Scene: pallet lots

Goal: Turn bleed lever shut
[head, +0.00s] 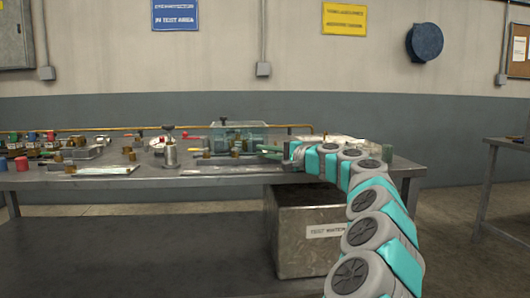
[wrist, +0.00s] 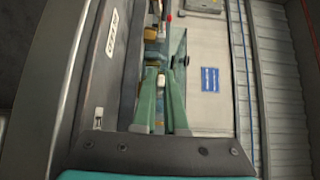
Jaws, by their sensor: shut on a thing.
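My gripper (head: 271,152) reaches in from the right, low over the workbench, beside brass fittings (head: 237,147) in front of a clear bin. In the wrist view its two green fingers (wrist: 164,72) are shut on a small pale piece (wrist: 160,86), which looks like the end of the bleed lever. The fingers hide most of the lever, and its angle cannot be told. Brass parts (wrist: 155,32) and a small red knob (wrist: 169,18) lie beyond the fingertips.
The workbench (head: 225,180) holds a clear bin (head: 252,131), a gauge stand (head: 169,150) and red and blue caps (head: 22,163) at the left. A metal box labelled as test water (head: 300,250) stands under the bench. A copper pipe runs along the back.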

